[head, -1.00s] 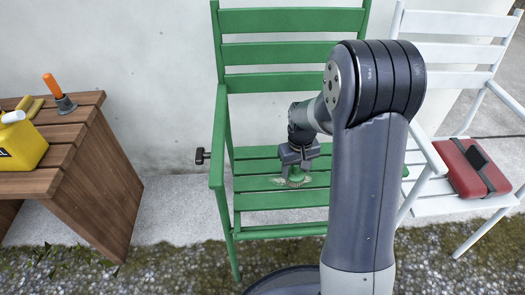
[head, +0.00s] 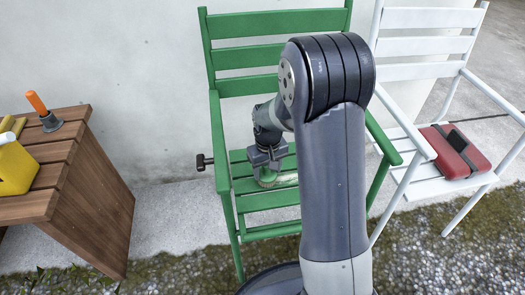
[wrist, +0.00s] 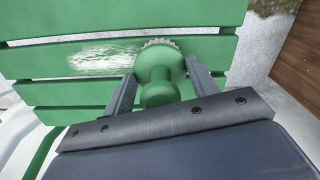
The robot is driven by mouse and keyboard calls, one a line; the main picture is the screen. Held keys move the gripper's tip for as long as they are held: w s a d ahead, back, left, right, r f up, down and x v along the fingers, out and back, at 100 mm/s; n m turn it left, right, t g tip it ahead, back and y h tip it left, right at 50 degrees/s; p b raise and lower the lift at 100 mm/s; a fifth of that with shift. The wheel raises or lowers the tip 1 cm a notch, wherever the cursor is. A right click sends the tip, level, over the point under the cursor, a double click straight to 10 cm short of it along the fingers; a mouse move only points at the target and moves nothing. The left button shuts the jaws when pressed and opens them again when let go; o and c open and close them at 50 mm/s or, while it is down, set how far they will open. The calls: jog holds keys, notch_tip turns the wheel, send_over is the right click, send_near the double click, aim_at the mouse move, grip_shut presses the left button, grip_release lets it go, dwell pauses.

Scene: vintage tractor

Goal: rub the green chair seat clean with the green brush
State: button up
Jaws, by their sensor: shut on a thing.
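The green chair (head: 223,140) stands against the wall, and its slatted seat (head: 262,201) is partly hidden by my arm. My gripper (head: 268,160) is low over the left half of the seat, shut on the green brush (head: 266,180). In the wrist view the brush (wrist: 157,88) sits between both fingers, knob toward me, with pale bristles at its far edge facing the slats. It looks to be on or just above the seat; contact is unclear. A whitish dirt patch (wrist: 100,58) lies on a slat beside the brush, to its left in the wrist view.
A wooden table (head: 85,190) at left holds a yellow can (head: 15,168) and an orange-handled tool (head: 40,108). A dark knob (head: 204,162) sticks out by the chair's left side. A white chair (head: 420,47) with a red case (head: 455,150) stands close at right.

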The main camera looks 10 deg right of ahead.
notch_tip(320, 180, up, 2)
jog(key=shift+d+r+p, duration=0.1)
jog(key=shift+d+p, duration=0.05)
jog(key=shift+p, duration=0.15)
notch_tip(320, 180, up, 5)
jog(key=p, duration=0.4)
jog(key=shift+r, duration=0.1)
jog(key=shift+b, duration=0.7)
jog(key=shift+f, duration=0.2)
